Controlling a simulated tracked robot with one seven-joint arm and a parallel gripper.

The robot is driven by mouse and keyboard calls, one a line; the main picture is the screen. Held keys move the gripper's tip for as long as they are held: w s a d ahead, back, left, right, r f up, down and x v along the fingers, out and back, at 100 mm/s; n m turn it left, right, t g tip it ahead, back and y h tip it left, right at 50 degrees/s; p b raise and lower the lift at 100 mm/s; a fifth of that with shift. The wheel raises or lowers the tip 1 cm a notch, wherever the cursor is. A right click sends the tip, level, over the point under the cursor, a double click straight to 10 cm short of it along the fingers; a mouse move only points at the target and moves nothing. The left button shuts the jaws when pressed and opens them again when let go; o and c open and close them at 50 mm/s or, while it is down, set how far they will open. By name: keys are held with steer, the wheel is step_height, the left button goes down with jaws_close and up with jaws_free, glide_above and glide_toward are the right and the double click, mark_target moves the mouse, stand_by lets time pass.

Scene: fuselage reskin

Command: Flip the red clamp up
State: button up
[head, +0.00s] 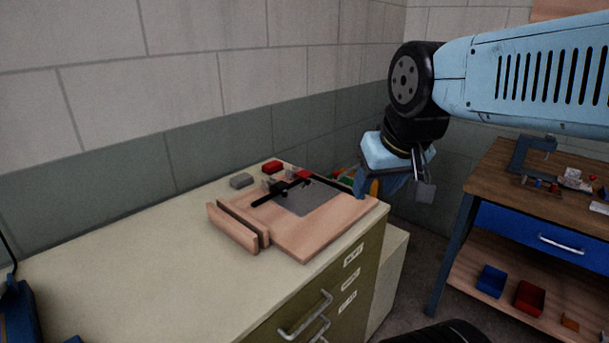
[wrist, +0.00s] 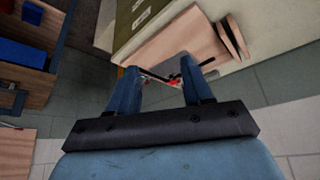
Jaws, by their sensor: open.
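A wooden board (head: 290,242) with a grey plate (head: 308,199) lies on the cabinet top. My gripper (wrist: 156,72) is open and empty. In the head view my gripper (head: 378,188) hangs at the right of the board, apart from the clamp, partly hidden by its own wrist.
A workbench (head: 545,183) with a vise and bins is at right. The cabinet's left top (head: 120,275) is clear.

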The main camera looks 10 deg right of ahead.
steer(key=shift+o, duration=0.7)
steer(key=shift+w+a+f, duration=0.1)
steer(key=shift+w+a, duration=0.05)
steer(key=o, duration=0.3)
steer(key=w+a+f+m+y, duration=0.1)
steer(key=w+m, duration=0.1)
steer(key=w+a+f+m+g+y, duration=0.1)
steer(key=w+m+y, duration=0.1)
steer(key=w+a+f+m+g+y, duration=0.1)
steer(key=w+a+m, duration=0.1)
steer(key=shift+w+y, duration=0.3)
steer(key=shift+w, duration=0.05)
steer(key=m+t+y, duration=0.3)
steer(key=m+t, duration=0.5)
steer(key=m, duration=1.5)
glide_toward(309, 175)
steer(key=v, duration=0.5)
steer(key=shift+w+a+r, duration=0.1)
steer(key=shift+r, duration=0.15)
steer(key=shift+w+a+f, duration=0.1)
steer(key=shift+w+f, duration=0.1)
steer(key=shift+w, duration=0.2)
steer(key=x, duration=1.3)
steer(key=shift+s+f, duration=0.1)
steer(key=shift+f, duration=0.1)
jaws_close()
